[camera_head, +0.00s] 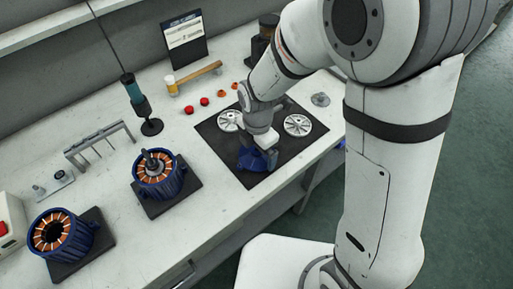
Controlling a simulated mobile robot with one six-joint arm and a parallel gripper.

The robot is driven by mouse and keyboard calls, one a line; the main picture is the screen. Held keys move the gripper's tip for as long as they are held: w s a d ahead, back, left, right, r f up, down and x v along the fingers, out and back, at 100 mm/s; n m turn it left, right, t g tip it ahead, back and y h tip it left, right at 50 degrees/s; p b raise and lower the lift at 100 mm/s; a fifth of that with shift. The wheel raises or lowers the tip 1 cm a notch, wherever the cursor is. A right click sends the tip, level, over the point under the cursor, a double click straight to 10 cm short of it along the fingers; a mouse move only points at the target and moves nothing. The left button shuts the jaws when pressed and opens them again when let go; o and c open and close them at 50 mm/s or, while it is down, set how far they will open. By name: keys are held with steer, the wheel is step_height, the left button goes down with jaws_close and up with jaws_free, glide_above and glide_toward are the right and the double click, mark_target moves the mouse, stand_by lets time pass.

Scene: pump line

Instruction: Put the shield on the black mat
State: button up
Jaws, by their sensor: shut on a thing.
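My gripper (264,143) points down over the front part of the black mat (285,157). It is shut on a blue part (252,160), which I take to be the shield. The gripper and wrist hide some of this part. It is over the mat or on it; I cannot tell whether it touches. Two round silver spoked parts lie on the mat behind it, one on the left (229,121) and one on the right (298,125).
Left of the mat stand two blue stators with copper windings (157,182) (61,236) on dark bases. A teal hanging tool (133,90), a rack (99,140), a mallet (200,77), red caps (190,109) and a small grey disc (320,99) are around. Bench lies bare between stators and mat.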

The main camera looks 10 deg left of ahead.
steer(key=shift+f, duration=0.15)
stand_by(0.4)
steer(key=shift+f+b, duration=0.4)
steer(key=shift+b, duration=0.1)
steer(key=o, duration=0.6)
steer(key=shift+c, duration=0.2)
steer(key=shift+r, duration=0.1)
steer(key=shift+r+p, duration=2.25)
steer(key=shift+r, duration=0.75)
steer(key=shift+f, duration=0.1)
